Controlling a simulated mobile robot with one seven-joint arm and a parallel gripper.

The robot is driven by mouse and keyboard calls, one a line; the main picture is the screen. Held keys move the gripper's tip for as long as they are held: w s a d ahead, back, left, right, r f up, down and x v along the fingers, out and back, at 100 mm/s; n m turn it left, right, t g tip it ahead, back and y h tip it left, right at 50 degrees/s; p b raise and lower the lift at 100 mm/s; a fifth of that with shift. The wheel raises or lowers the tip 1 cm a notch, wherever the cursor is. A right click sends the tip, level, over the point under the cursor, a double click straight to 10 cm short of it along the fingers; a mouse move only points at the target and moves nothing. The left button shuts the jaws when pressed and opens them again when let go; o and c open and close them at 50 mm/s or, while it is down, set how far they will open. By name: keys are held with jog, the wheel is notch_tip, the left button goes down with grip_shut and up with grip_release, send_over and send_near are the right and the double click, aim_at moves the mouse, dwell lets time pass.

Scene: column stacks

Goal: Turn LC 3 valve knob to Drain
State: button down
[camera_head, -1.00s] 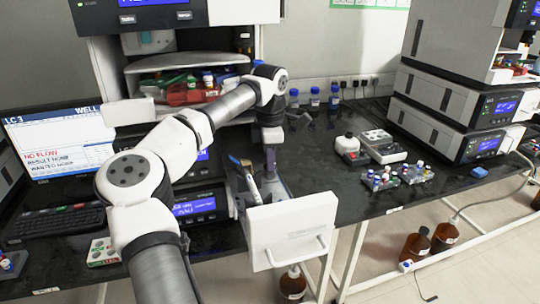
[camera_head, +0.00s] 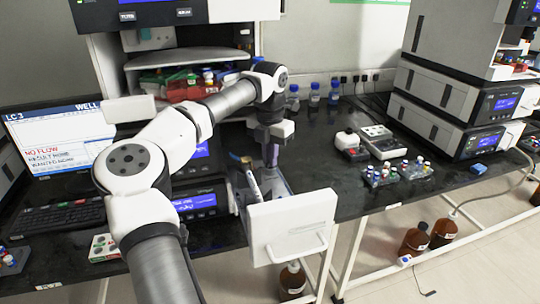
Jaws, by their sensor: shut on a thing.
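My gripper (camera_head: 273,140) is above the open drawer (camera_head: 292,228) at the front edge of the bench. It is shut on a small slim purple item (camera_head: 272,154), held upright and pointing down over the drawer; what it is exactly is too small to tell. The monitor (camera_head: 62,138) at the left reads LC 3, with NO FLOW in red. The LC 3 stack (camera_head: 198,204) stands beside it, partly hidden by my arm. I cannot make out its valve knob.
The drawer holds a blue-ended tool (camera_head: 236,158) and other slim items. Vial racks (camera_head: 384,174) and a grey device (camera_head: 376,137) sit on the bench to the right. A second instrument stack (camera_head: 452,108) stands farther right. Brown bottles (camera_head: 416,239) are under the bench.

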jog(key=shift+n, duration=0.6)
jog(key=c, duration=1.5)
grip_release()
jog(key=shift+c, duration=0.2)
jog(key=shift+r, duration=0.1)
notch_tip(320, 180, up, 14)
jog(key=b, duration=0.1)
